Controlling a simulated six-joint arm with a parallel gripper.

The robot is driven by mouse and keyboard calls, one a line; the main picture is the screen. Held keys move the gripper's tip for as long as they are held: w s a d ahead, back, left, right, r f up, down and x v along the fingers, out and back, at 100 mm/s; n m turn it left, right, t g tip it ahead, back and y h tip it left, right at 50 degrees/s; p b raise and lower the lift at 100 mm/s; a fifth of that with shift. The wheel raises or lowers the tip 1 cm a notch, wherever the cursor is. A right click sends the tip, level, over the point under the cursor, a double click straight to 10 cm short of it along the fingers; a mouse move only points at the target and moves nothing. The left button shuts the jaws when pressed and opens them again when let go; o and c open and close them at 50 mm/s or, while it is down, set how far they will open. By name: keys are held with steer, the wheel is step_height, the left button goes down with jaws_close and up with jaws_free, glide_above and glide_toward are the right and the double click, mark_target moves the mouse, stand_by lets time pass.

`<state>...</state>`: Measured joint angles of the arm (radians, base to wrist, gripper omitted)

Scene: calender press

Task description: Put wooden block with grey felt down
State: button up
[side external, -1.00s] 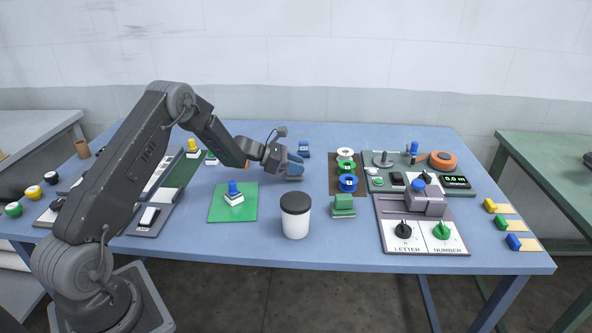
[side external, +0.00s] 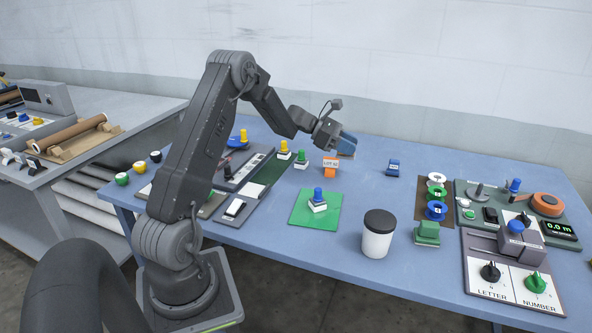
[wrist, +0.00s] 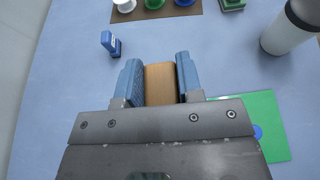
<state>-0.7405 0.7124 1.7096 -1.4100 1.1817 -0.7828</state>
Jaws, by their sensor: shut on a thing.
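The wooden block (wrist: 160,86) is between the two blue fingers of my gripper (wrist: 159,68) in the wrist view. Its plain brown wood faces the camera; the grey felt does not show. In the side external view my gripper (side external: 346,147) is raised over the back middle of the blue table, behind the orange LOT sign. Its fingers hide the block there.
A small blue stamp (side external: 393,168) stands to the right of my gripper. The orange LOT sign (side external: 330,166) is just in front. A green mat (side external: 316,209) with a blue-knobbed stamp and a black-lidded white jar (side external: 378,234) are nearer. Blue table between them is bare.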

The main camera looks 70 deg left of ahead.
step_height(320, 180, up, 5)
steer(key=shift+s+f, duration=0.1)
steer(key=shift+f, duration=0.05)
steer(key=s+f+m+g, duration=0.5)
steer(key=s+m+g, duration=0.5)
steer(key=s+f+m+g, duration=0.5)
steer(key=s+m+g, duration=0.4)
steer(key=m+g, duration=0.1)
steer(key=s+a+r+m+y, duration=0.5)
steer(key=s+a+m+y, duration=0.2)
steer(key=a+m+y, duration=0.2)
steer(key=s+a+r+m+y, duration=0.5)
steer(key=s+a+m+y, duration=0.1)
steer(key=a+m+y, duration=0.25)
steer(key=shift+y, duration=0.25)
step_height(320, 180, down, 5)
steer(key=shift+r, duration=0.15)
steer(key=shift+w+f, duration=0.3)
steer(key=w+f, duration=0.2)
steer(key=w, duration=0.1)
steer(key=w+f, duration=0.2)
steer(key=w, duration=0.2)
steer(key=w+d+f, duration=0.1)
steer(key=w+f, duration=0.1)
steer(key=w, duration=0.2)
steer(key=shift+f, duration=0.35)
steer(key=shift+d+f, duration=0.1)
steer(key=shift+f, duration=1.95)
